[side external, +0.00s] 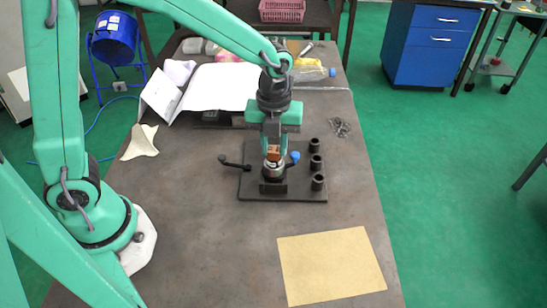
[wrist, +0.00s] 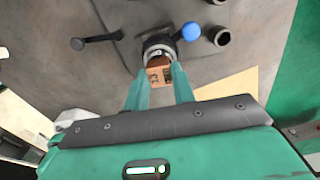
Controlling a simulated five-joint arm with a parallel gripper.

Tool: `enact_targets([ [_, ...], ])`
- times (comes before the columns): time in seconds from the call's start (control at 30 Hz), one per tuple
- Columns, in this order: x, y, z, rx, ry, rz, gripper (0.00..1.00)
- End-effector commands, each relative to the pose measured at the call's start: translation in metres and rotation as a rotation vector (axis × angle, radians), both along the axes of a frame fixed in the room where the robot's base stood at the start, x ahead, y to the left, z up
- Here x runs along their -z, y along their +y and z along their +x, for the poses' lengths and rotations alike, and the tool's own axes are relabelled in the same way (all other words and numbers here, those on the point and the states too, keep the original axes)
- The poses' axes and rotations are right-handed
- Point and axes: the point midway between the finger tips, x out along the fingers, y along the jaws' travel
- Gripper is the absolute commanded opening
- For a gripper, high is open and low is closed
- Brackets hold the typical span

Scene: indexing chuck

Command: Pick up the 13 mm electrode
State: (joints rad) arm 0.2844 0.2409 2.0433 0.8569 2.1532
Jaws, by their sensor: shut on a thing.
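The electrode (wrist: 159,75) is a copper-coloured block with markings on its face. In the side external view the electrode (side external: 273,151) is upright over the round metal chuck (side external: 273,169) at the middle of the dark base plate. My gripper (side external: 273,150) points down with its two green fingers on either side of the electrode, shut on it. In the wrist view my gripper (wrist: 160,80) has its fingertips at the block's sides. The chuck (wrist: 158,45) shows just beyond the block. I cannot tell whether the electrode's lower end is still seated in the chuck.
The base plate (side external: 250,190) carries a black-knobbed lever (side external: 233,164), a blue knob (side external: 295,156) and three dark cylindrical holders (side external: 316,163) on the right. A tan mat (side external: 330,265) lies empty at the front right.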

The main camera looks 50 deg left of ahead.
Motion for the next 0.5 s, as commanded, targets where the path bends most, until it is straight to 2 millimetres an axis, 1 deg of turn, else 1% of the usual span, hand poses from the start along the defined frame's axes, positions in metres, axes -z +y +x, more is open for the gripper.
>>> enact_targets([
  [0.27,-0.002,0.000,0.000,0.000,-0.001,0.000,0.00],
  [0.37,-0.006,0.000,0.001,0.000,-0.003,-0.001,0.00],
  [0.5,-0.017,0.000,0.001,0.000,-0.003,-0.001,0.00],
])
